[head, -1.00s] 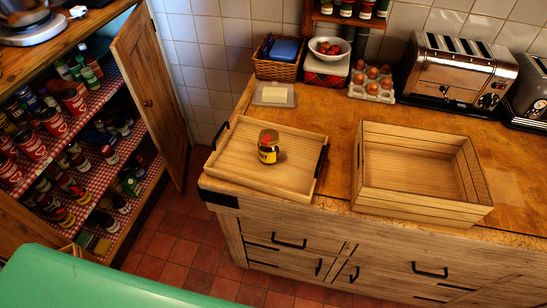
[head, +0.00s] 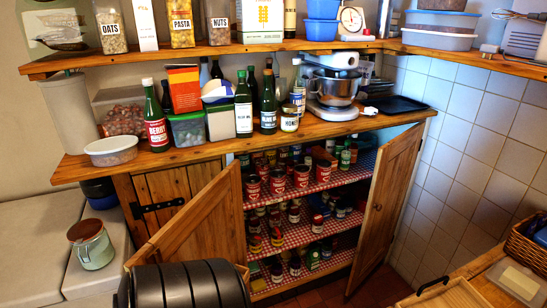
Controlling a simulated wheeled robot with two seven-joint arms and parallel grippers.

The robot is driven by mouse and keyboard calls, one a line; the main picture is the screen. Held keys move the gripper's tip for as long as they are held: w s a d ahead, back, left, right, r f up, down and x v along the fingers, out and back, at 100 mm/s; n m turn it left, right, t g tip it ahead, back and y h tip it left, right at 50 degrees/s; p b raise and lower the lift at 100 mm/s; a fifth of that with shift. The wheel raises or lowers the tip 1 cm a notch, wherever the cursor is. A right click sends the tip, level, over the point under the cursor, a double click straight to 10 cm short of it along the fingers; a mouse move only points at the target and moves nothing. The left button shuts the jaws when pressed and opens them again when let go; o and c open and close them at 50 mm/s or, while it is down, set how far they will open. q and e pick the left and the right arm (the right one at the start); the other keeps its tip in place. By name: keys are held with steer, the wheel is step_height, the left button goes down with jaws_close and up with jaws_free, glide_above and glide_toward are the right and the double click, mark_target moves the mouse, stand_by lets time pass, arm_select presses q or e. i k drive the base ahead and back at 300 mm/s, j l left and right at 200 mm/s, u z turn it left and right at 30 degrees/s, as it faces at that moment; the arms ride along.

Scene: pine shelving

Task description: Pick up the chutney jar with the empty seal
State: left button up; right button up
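No chutney jar can be told for certain. Several small jars with yellow bands, such as one small jar (head: 276,238), stand on the lower shelves of the open cupboard. They are too small to read, and no seal can be made out. A jar labelled honey (head: 289,118) stands on the counter above. The jar on the wooden tray in the earlier frame is out of view now; only a corner of the tray (head: 445,294) shows at the lower right. Neither of my grippers is in view.
The cupboard doors, left (head: 200,222) and right (head: 385,205), stand open around red-checked shelves with several tins (head: 253,187). Bottles and a stand mixer (head: 334,85) crowd the counter above. A dark ribbed object (head: 185,286) fills the lower foreground.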

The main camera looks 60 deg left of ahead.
mark_target(255, 241)
steer(key=u, duration=2.25)
steer(key=i+l+z, duration=0.1)
steer(key=z, duration=0.4)
steer(key=i+z, duration=0.3)
steer(key=z, duration=0.2)
